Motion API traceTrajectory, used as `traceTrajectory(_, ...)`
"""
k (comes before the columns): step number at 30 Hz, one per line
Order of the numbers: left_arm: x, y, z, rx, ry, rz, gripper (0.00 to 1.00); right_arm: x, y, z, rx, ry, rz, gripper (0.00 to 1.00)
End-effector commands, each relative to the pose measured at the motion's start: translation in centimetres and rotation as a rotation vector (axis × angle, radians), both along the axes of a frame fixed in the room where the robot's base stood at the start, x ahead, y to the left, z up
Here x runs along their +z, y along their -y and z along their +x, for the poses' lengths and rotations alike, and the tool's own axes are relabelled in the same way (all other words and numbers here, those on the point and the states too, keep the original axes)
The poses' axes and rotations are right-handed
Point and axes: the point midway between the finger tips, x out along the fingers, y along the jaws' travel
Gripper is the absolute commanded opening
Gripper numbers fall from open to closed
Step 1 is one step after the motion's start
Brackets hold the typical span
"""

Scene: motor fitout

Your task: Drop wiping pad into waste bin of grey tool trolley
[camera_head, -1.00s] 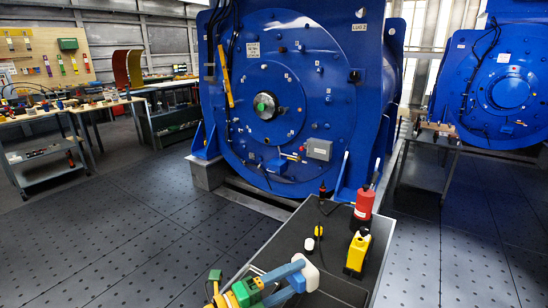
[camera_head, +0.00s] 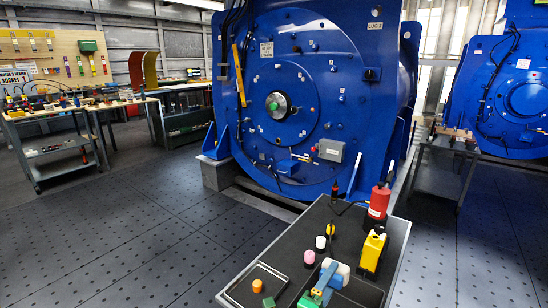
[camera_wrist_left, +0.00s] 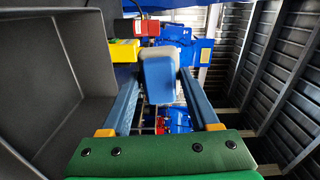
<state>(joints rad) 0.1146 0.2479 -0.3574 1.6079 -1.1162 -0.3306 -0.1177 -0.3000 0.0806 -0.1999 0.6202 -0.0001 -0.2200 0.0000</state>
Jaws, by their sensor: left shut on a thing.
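The pad is held above the grey tool trolley (camera_head: 285,240). A dark open-topped compartment (camera_head: 362,290), which looks like the waste bin, lies at the trolley's near end, beneath and right of the gripper. Its dark grey walls (camera_wrist_left: 28,75) fill the left of the wrist view. My right gripper is not in view.
On the trolley stand a yellow block-shaped item (camera_head: 373,251), a red bottle (camera_head: 378,203), and pink (camera_head: 309,257) and white (camera_head: 320,242) capped items. A shallow tray (camera_head: 237,294) with an orange item (camera_head: 257,285) lies left. The blue motor (camera_head: 330,90) stands behind.

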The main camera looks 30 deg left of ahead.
Motion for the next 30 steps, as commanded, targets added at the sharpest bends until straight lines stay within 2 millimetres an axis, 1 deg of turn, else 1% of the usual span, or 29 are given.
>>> traceTrajectory(1,-1.7,0.0,0.0,0.0,0.0,0.001,0.17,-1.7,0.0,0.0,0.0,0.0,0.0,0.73)
traceTrajectory(3,-2.9,0.0,0.0,0.0,0.0,0.002,0.17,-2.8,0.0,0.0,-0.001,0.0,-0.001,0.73)
traceTrajectory(5,-3.6,0.0,0.0,0.0,0.0,0.001,0.17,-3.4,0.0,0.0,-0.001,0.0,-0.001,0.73)
traceTrajectory(7,-3.9,0.0,0.0,0.0,0.0,0.0,0.17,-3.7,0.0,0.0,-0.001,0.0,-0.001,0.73)
traceTrajectory(13,-3.5,0.0,0.0,0.0,0.0,0.0,0.17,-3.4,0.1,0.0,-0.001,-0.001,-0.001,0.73)
traceTrajectory(14,-3.5,0.0,0.0,0.0,0.001,0.0,0.64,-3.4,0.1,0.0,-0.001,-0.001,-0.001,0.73)
traceTrajectory(15,-3.5,0.0,0.0,0.0,0.0,0.0,0.75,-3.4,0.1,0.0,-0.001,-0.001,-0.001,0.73)
traceTrajectory(17,-3.5,0.0,0.0,0.0,0.0,0.0,0.91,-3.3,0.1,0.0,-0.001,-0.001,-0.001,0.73)
traceTrajectory(18,-3.5,0.0,0.0,0.0,0.0,0.0,0.96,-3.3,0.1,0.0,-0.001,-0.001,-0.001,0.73)
traceTrajectory(26,-3.6,0.0,0.0,0.0,0.0,0.0,0.96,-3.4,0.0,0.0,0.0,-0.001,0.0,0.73)
traceTrajectory(28,-3.6,0.0,-0.4,0.0,-0.001,0.0,0.96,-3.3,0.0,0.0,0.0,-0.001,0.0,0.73)
traceTrajectory(30,-3.6,-0.1,-1.2,0.0,-0.002,-0.001,0.96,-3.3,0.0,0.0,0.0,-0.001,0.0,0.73)
